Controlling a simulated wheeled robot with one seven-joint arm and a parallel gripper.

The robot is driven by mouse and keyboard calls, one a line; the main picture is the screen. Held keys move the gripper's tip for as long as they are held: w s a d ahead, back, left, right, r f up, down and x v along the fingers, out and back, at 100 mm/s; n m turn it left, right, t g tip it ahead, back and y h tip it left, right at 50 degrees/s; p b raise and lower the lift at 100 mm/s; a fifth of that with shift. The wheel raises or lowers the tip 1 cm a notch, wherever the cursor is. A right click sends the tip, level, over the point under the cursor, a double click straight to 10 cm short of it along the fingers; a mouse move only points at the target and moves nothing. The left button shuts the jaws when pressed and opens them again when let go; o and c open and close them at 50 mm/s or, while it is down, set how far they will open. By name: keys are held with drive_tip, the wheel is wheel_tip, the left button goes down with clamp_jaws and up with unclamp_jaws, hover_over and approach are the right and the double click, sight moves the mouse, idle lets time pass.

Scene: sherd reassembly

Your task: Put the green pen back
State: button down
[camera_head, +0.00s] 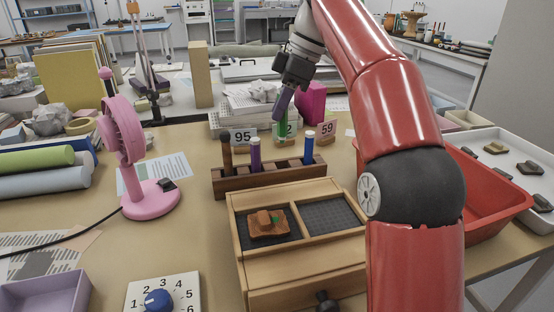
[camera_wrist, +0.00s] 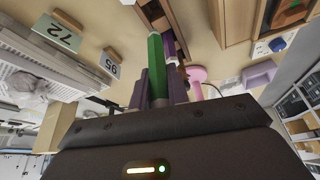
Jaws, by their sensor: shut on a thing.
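The green pen (camera_head: 282,129) is upright or nearly so between the fingers of my gripper (camera_head: 283,104), which is shut on it. The wrist view shows the green pen (camera_wrist: 156,65) running out past the two fingers. The wooden pen rack (camera_head: 268,181) stands below, on the table. It holds a brown pen (camera_head: 227,156), a purple pen (camera_head: 256,154) and a blue-topped pen (camera_head: 309,146). A wider gap lies between the purple and blue-topped pens. The green pen appears above and behind this gap; its exact distance from the rack is unclear.
Number cards 95 (camera_head: 243,136) and 59 (camera_head: 326,142) stand behind the rack; another is partly covered by the pen. A wooden tray box (camera_head: 300,252) with a brown sherd (camera_head: 267,223) is in front. A pink fan (camera_head: 125,145) stands left, a red bin (camera_head: 490,200) right.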

sight(285, 136)
wheel_tip(285, 136, down, 9)
drive_tip(key=b, duration=0.2)
drive_tip(key=shift+s+b, duration=0.15)
drive_tip(key=shift+b, duration=0.25)
drive_tip(key=shift+f, duration=0.2)
drive_tip(key=shift+f+b, duration=0.3)
drive_tip(key=shift+f, duration=0.1)
drive_tip(key=c, duration=1.3)
unclamp_jaws()
drive_tip(key=shift+c, duration=0.2)
drive_tip(key=shift+r+p, duration=0.4)
drive_tip(key=shift+r, duration=0.15)
drive_tip(key=p+v, duration=0.3)
drive_tip(key=v, duration=0.9)
